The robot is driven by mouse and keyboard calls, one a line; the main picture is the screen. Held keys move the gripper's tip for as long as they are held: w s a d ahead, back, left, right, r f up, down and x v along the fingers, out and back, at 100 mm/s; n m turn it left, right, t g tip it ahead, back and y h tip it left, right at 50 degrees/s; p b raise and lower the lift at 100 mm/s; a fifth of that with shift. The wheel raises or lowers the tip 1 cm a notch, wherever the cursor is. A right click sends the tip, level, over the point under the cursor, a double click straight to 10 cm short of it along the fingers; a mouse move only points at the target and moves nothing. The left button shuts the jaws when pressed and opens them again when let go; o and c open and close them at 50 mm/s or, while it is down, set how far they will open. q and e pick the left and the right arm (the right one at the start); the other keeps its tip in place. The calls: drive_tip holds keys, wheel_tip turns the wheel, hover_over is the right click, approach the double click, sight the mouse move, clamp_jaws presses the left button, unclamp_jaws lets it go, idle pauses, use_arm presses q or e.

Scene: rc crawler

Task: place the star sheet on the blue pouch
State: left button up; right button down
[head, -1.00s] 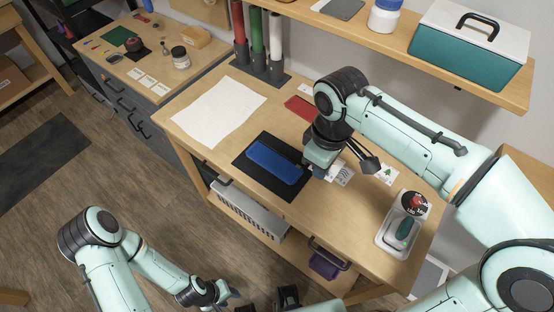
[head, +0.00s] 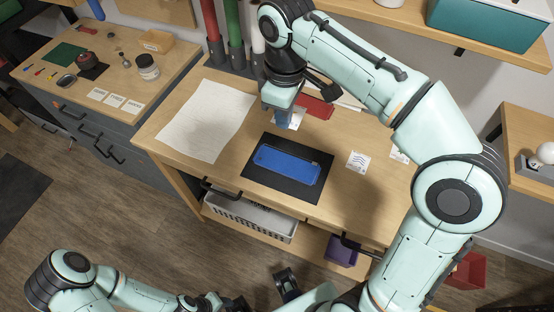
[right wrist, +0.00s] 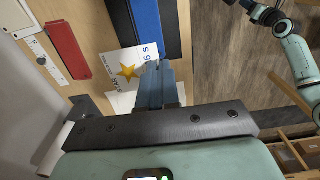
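The blue pouch (head: 287,164) lies flat on a black mat (head: 256,182) near the table's front edge. It also shows at the top of the right wrist view (right wrist: 146,25). My right gripper (head: 283,118) is behind the pouch, near the red case, above the table. Its fingers (right wrist: 155,75) look closed on the star sheet (right wrist: 128,68), a small white card with an orange star and print. The sheet shows partly under the gripper in the head view (head: 293,121); the fingers hide some of it. My left gripper (head: 232,303) is low at the bottom edge, its fingers unclear.
A large white paper (head: 205,120) lies left of the mat. A red case (head: 318,107) lies behind it. Cards, one with waves (head: 358,161), lie to the right. Upright tubes (head: 232,38) stand at the back left. A white basket (head: 250,222) sits below the tabletop.

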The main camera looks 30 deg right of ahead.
drive_tip(key=b, duration=0.3)
hover_over(282, 171)
wheel_tip(282, 171, down, 15)
drive_tip(key=shift+d, duration=0.1)
use_arm(q)
drive_tip(key=shift+s+f+b, duration=0.2)
drive_tip(key=shift+s+f, duration=0.1)
drive_tip(key=shift+f, duration=0.45)
drive_tip(key=shift+s+f+b, duration=0.15)
drive_tip(key=shift+s+f, duration=0.1)
drive_tip(key=shift+f, duration=0.5)
drive_tip(key=shift+s+f+b, duration=0.2)
drive_tip(key=shift+s+f, duration=0.1)
drive_tip(key=shift+f, duration=0.45)
use_arm(e)
drive_tip(key=shift+f, duration=2.35)
drive_tip(key=shift+f, duration=0.1)
drive_tip(key=shift+f, duration=0.15)
drive_tip(key=c, duration=1.4)
unclamp_jaws()
use_arm(q)
drive_tip(key=shift+f, duration=0.1)
use_arm(e)
drive_tip(key=shift+r, duration=0.2)
